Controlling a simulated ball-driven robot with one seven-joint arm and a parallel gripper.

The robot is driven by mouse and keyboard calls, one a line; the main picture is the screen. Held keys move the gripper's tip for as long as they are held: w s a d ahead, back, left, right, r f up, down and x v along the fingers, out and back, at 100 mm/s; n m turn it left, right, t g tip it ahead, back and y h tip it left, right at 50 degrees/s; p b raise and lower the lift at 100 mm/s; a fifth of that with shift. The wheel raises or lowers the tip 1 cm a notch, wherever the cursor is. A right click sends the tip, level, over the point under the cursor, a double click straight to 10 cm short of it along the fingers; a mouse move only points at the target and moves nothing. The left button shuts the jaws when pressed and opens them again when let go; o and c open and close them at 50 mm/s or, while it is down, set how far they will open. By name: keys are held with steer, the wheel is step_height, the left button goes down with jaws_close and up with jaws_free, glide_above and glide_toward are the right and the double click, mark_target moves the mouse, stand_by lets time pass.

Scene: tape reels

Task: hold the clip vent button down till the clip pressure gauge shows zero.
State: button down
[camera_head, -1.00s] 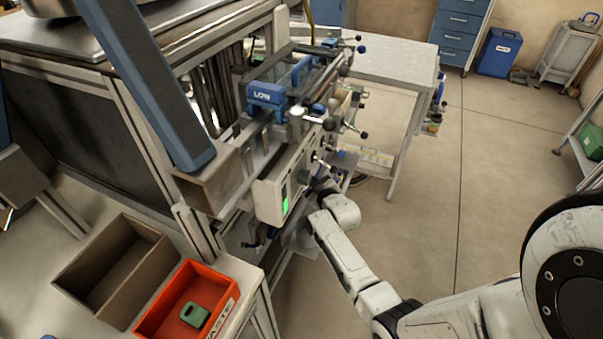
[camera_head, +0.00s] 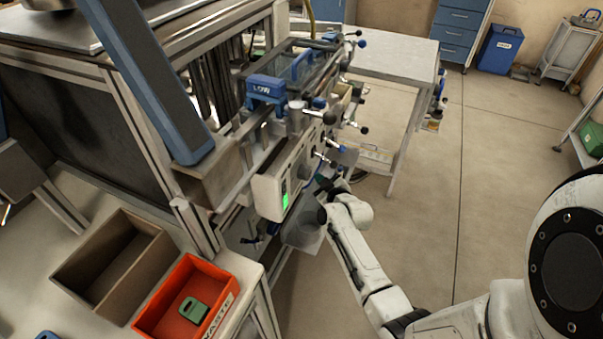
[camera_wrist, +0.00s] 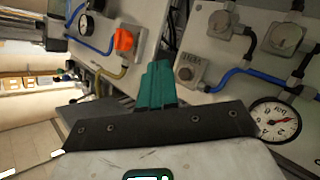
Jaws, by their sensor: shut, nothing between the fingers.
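My gripper (camera_wrist: 155,85) shows in the wrist view as teal fingers, shut and empty. A white round gauge (camera_wrist: 275,121) with a red needle, marked bar, is at the lower right. The needle points up and right; its value is not readable.
A blue hose (camera_wrist: 240,72) runs right of the button.

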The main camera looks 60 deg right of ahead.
steer(key=shift+s+d+b, duration=0.1)
steer(key=shift+s+b, duration=1.05)
